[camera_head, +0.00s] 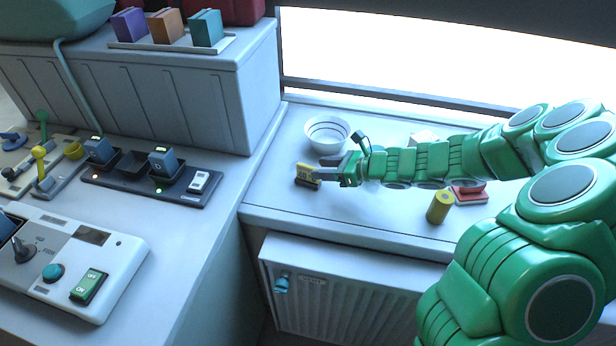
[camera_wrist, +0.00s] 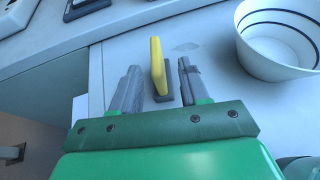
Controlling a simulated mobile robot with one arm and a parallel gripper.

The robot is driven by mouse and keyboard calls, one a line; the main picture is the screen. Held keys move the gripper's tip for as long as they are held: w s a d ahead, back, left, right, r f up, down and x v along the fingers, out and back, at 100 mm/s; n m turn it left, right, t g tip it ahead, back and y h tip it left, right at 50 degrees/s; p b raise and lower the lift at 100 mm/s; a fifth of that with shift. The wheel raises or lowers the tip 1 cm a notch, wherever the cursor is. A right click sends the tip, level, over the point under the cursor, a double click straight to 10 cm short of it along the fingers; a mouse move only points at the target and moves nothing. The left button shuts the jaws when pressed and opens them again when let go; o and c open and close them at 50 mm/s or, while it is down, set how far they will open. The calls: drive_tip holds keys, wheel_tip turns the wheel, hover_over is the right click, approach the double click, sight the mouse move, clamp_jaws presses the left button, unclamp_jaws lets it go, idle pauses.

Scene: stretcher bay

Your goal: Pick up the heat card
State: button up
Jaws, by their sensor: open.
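The heat card appears to be the yellow upright slab (camera_head: 306,169) on a dark base, standing on the counter left of my gripper (camera_head: 328,172). In the wrist view the yellow card (camera_wrist: 157,62) stands on its dark grey base (camera_wrist: 163,98). My gripper (camera_wrist: 159,82) is open there, one grey finger on each side of the card, with visible gaps on both sides. The card's upper part reaches past the fingertips in that picture. I cannot tell from these frames how deep it lies between the fingers. Any writing on the card is too small to read.
A white bowl (camera_head: 327,132) with blue rings stands close behind the card; in the wrist view the bowl (camera_wrist: 276,45) is right of the fingers. A yellow cylinder (camera_head: 440,207) and a red object (camera_head: 469,192) sit under my arm. A black charging rack (camera_head: 135,180) is on the left counter.

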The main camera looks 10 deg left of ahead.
sight(297, 169)
drive_tip(key=shift+x, duration=3.55)
drive_tip(key=shift+s+r, duration=0.1)
drive_tip(key=shift+s, duration=0.1)
drive_tip(key=shift+c, duration=0.2)
clamp_jaws()
